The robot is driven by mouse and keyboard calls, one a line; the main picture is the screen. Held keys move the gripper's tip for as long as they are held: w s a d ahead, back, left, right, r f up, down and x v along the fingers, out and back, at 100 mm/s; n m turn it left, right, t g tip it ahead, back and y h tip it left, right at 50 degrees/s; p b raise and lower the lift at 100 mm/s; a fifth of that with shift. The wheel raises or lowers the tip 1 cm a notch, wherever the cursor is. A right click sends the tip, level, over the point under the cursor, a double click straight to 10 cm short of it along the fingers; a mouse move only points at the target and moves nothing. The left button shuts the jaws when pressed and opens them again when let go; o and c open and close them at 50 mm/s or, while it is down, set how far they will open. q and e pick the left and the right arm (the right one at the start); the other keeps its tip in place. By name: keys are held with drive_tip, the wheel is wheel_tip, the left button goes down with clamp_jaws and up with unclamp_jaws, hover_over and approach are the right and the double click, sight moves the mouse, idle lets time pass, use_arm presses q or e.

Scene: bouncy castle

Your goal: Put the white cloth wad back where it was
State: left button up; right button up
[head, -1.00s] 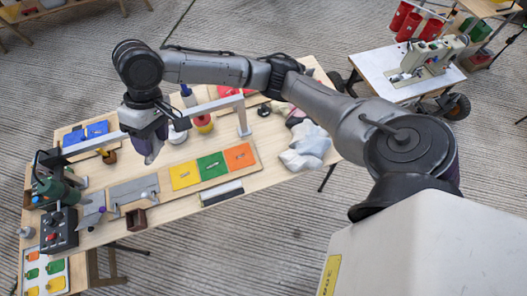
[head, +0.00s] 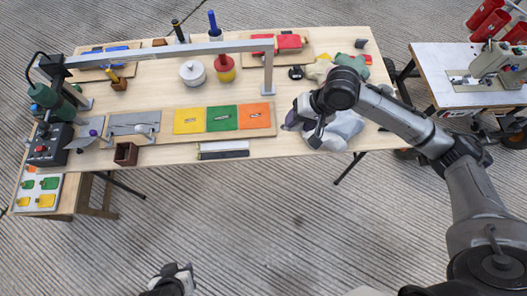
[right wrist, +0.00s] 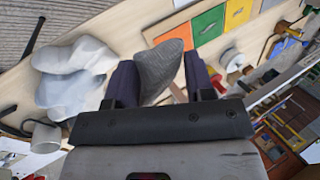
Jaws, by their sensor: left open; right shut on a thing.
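My right gripper (head: 306,122) is at the right part of the workbench, beside the pale cloth heap (head: 345,131). In the right wrist view its fingers (right wrist: 160,80) are shut on a cloth wad (right wrist: 163,68), which looks grey there and tapers to a point. The pale cloth heap (right wrist: 72,75) lies left of the fingers in that view, apart from the held wad. In the head view the gripper mostly hides the wad, and I cannot tell if it touches the bench. My left gripper (head: 176,275) is open and empty, low over the floor at the bottom edge.
The workbench (head: 300,150) carries a yellow, green and orange panel (head: 221,118) left of the gripper. A grey overhead bar (head: 170,52) spans the bench's left and middle. A grey mug (right wrist: 46,137) stands near the cloth heap. A sewing machine table (head: 455,60) is at right.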

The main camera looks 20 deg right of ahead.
wheel_tip(320, 180, down, 11)
drive_tip(key=s+d+m+b, duration=0.1)
drive_tip(key=s+b, duration=0.2)
drive_tip(key=b, duration=0.2)
drive_tip(key=shift+m+t, duration=0.3)
drive_tip(key=w+a+f+b, duration=0.1)
drive_tip(key=w+a+f, duration=0.1)
drive_tip(key=w+a+f+b, duration=0.1)
drive_tip(key=w+a+f, duration=0.1)
drive_tip(key=w, duration=0.1)
drive_tip(key=w+a+f+b, duration=0.1)
drive_tip(key=w+a+f, duration=0.1)
drive_tip(key=w+f, duration=0.1)
drive_tip(key=shift+a+b, duration=0.25)
drive_tip(key=shift+b, duration=0.15)
drive_tip(key=shift+w+a+f, duration=0.15)
drive_tip(key=shift+w+a, duration=0.2)
drive_tip(key=shift+w, duration=0.05)
drive_tip(key=shift+f+b, duration=1.05)
drive_tip(key=shift+f, duration=1.05)
use_arm(q)
wheel_tip(320, 180, down, 13)
drive_tip(key=shift+a+r, duration=0.2)
drive_tip(key=shift+a, duration=0.05)
use_arm(e)
drive_tip(key=shift+r, duration=0.1)
use_arm(q)
drive_tip(key=shift+r, duration=0.1)
